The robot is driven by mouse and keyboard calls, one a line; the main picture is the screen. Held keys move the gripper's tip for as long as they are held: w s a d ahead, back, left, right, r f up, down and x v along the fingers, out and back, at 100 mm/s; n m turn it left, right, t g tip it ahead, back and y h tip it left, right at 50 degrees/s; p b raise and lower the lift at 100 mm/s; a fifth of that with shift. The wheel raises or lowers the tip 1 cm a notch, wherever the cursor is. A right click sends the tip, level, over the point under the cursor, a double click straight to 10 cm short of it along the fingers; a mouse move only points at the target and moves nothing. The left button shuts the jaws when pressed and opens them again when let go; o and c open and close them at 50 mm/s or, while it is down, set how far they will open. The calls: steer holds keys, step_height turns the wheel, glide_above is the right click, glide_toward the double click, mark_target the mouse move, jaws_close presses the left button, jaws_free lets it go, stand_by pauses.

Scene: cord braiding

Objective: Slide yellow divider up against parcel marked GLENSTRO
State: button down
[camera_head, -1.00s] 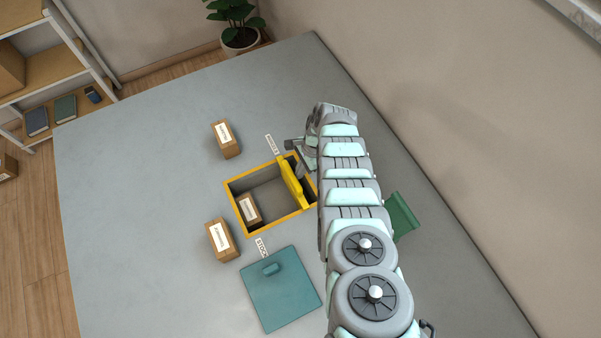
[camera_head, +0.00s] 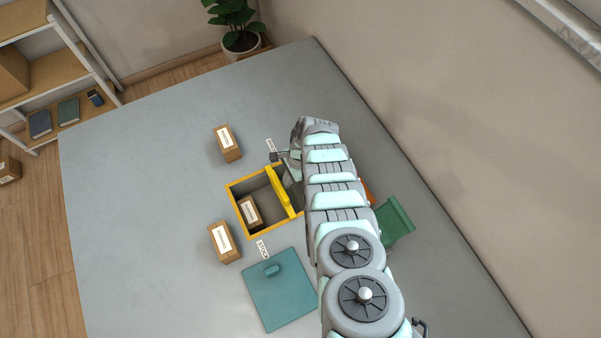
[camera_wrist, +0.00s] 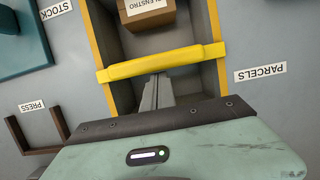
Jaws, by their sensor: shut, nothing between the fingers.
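The yellow divider (camera_head: 281,190) stands across the yellow-rimmed box (camera_head: 236,212). It also spans the box from side to side in the wrist view (camera_wrist: 160,62). The parcel marked GLENSTRO (camera_wrist: 148,14) is a brown carton with a white label, inside the box on the far side of the divider in the wrist view. It also shows in the head view (camera_head: 249,211), with a gap of box floor between it and the divider. My gripper (camera_wrist: 160,80) is shut and empty, inside the box at the divider's other side. Whether its tips touch the divider I cannot tell.
Two other labelled cartons stand outside the box, one above (camera_head: 227,143) and one lower left (camera_head: 223,242). A teal lid-like panel (camera_head: 280,292) lies below the box. A green object (camera_head: 397,222) stands right of my arm. The table's left part is clear.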

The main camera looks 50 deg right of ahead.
steer(key=w+a+p, duration=0.3)
steer(key=a, duration=0.6)
steer(key=shift+w, duration=0.3)
stand_by(0.9)
stand_by(0.4)
step_height(320, 180, up, 8)
steer(key=p, duration=0.6)
steer(key=shift+p, duration=0.35)
steer(key=shift+d, duration=0.1)
